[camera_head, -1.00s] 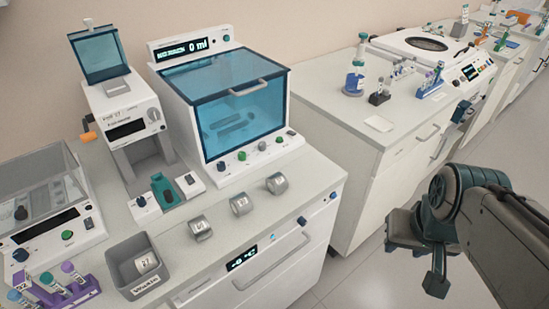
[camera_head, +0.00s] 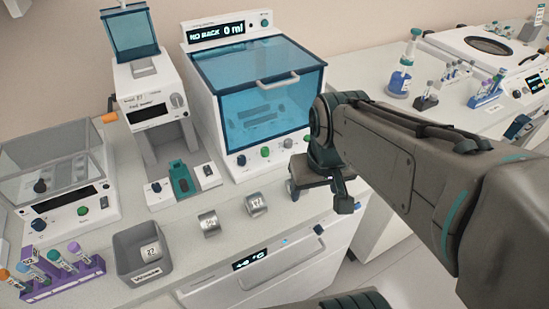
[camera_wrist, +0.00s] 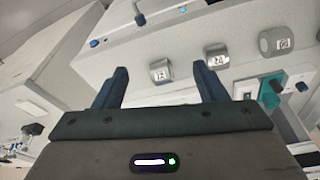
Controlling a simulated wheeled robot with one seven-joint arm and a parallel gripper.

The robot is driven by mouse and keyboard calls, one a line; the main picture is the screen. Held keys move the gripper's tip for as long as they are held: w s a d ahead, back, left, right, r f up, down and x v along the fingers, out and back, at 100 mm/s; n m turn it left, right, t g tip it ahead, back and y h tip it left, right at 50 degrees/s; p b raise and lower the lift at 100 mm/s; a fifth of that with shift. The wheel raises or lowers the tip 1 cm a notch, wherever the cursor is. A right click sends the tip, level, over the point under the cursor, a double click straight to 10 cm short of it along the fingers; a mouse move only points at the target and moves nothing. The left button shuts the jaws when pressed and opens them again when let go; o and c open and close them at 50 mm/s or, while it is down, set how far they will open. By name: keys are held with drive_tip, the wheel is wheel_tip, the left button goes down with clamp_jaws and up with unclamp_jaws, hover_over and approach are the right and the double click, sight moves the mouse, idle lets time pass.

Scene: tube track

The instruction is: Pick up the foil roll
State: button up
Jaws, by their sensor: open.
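In the head view, one roll (camera_head: 209,223) and another (camera_head: 257,205) stand apart on the front of the bench. A third roll on the bench is hidden behind my gripper (camera_head: 319,198) there. The wrist view shows three in a row: a left roll (camera_wrist: 161,71), a middle roll (camera_wrist: 217,57) and a right roll (camera_wrist: 277,41). My gripper is open and empty, fingers pointing toward the bench. In the wrist view the left roll appears between the fingers, beyond their tips; no contact is visible.
A grey waste bin (camera_head: 136,262) at the front left holds another labelled roll (camera_head: 150,250). Behind the rolls stand a blue-lidded machine (camera_head: 262,97) and a smaller device (camera_head: 160,112). A purple tube rack (camera_head: 66,282) is at the lower left.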

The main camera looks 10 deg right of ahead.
drive_tip(key=w+n+g+p, duration=0.1)
drive_tip(key=w+n+g, duration=0.2)
drive_tip(key=w, duration=0.9)
wheel_tip(320, 180, down, 8)
drive_tip(key=shift+d+r, duration=0.1)
drive_tip(key=shift+r, duration=0.1)
drive_tip(key=shift+w+f+p, duration=0.15)
drive_tip(key=shift+f+p, duration=0.2)
drive_tip(key=shift+f, duration=1)
drive_tip(key=shift+w+f+p, duration=0.1)
drive_tip(key=shift+f+p, duration=0.2)
drive_tip(key=shift+f, duration=1.05)
drive_tip(key=c, duration=1.1)
